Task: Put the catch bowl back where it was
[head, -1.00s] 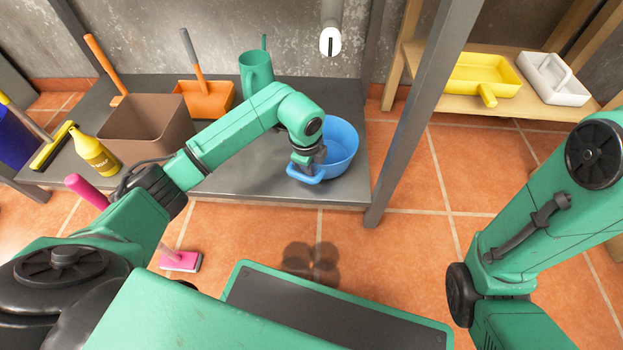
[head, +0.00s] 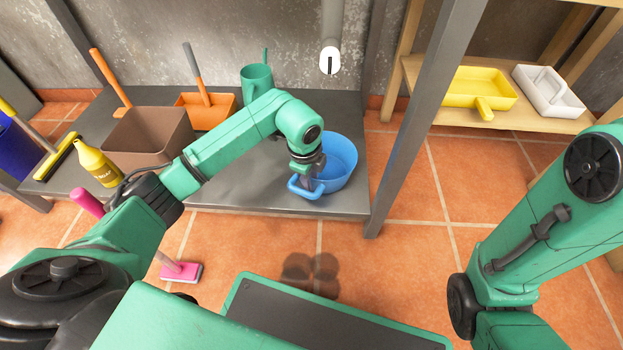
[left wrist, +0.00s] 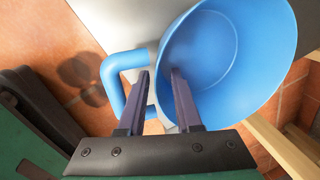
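The catch bowl (head: 340,160) is blue and round, with a loop handle toward me. It stands upright near the right end of the low grey shelf (head: 235,180), and looks empty. My left gripper (head: 305,182) is above its near rim, pointing down. In the left wrist view the fingers (left wrist: 160,85) are apart, one inside the bowl (left wrist: 235,55) and one in the gap between the wall and the handle (left wrist: 115,80). I see no finger pressed on the wall. My right gripper is out of view; only its arm shows.
A pipe end (head: 329,62) hangs above and behind the bowl. A grey post (head: 425,110) stands to its right. A watering can (head: 257,85), orange dustpan (head: 210,105), brown bin (head: 150,135) and yellow bottle (head: 98,165) are on the shelf's left. A wooden rack (head: 510,112) is at right.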

